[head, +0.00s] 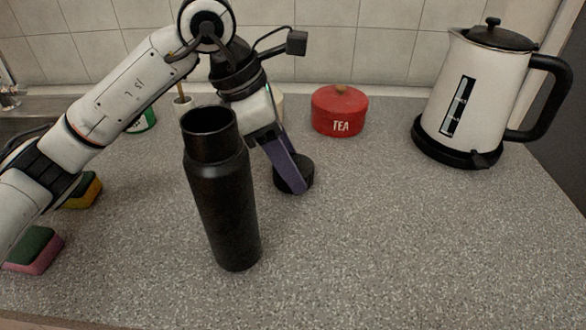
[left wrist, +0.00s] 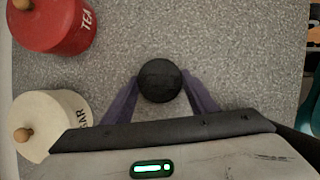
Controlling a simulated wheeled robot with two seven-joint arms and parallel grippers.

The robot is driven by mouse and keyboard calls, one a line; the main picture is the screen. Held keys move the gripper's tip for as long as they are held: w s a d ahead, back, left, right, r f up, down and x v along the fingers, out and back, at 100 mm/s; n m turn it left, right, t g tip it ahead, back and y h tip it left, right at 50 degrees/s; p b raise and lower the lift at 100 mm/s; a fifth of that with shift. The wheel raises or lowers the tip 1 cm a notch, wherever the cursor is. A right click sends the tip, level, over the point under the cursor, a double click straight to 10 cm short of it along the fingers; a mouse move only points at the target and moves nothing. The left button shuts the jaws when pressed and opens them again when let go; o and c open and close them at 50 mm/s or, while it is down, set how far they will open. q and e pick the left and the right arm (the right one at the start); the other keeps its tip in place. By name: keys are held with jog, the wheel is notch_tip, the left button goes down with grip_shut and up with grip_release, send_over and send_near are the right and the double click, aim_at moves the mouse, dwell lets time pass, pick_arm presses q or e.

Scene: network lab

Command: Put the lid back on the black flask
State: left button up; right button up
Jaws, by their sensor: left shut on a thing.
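The black flask (head: 222,200) stands upright and open-topped on the counter in the head view, in front of my left arm. The round black lid (head: 294,174) is behind it and to its right, at counter level. My left gripper (head: 296,180) reaches down from behind the flask, its purple fingers at the lid. In the left wrist view the lid (left wrist: 160,81) sits between the two fingertips, and the gripper (left wrist: 160,88) is shut on it. The flask is not in the left wrist view. My right gripper is in neither view.
A red TEA canister (head: 340,110) stands behind the lid, with a cream sugar canister (left wrist: 50,122) beside it. A white kettle (head: 482,95) stands at the back right. Sponges (head: 36,250) lie at the left. The counter's front right is clear.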

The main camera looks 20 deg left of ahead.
aim_at(300, 164)
pick_arm(q)
jog(key=shift+r, duration=0.1)
jog(key=shift+r, duration=0.5)
notch_tip(300, 164, up, 2)
jog(key=shift+r, duration=0.1)
jog(key=s+a+b, duration=0.1)
jog(key=s+a, duration=0.1)
jog(key=a, duration=0.3)
jog(key=s+a, duration=0.3)
jog(key=a, duration=0.1)
jog(key=s+a+b, duration=0.1)
jog(key=s+a, duration=0.2)
jog(key=a, duration=0.2)
jog(key=shift+a+b, duration=0.3)
jog(key=shift+a, duration=0.05)
jog(key=shift+s+a, duration=0.35)
jog(key=shift+a, duration=0.25)
jog(key=shift+r, duration=0.1)
